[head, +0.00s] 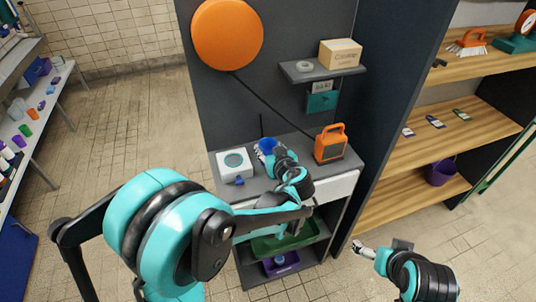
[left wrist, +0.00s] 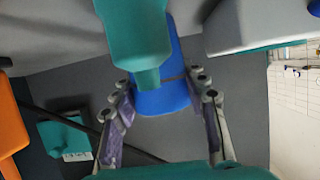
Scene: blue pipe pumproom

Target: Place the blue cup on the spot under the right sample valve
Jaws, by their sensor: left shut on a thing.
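The blue cup (head: 267,144) is at the back of the grey bench top, and my left gripper (head: 266,151) is shut on it. In the left wrist view the cup (left wrist: 172,97) sits between the two fingers of the left gripper (left wrist: 160,88). A teal part in front hides some of the cup there. I cannot tell whether the cup touches the bench. My right gripper (head: 361,248) is low at the right, away from the bench, and too small to read. I cannot make out a sample valve or a marked spot.
A white device with a teal disc (head: 235,161) stands left of the cup. An orange lantern-like device (head: 331,144) stands to its right. A small wall shelf (head: 316,74) with a cardboard box (head: 340,53) hangs above. A wooden shelf unit (head: 450,131) is at the right.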

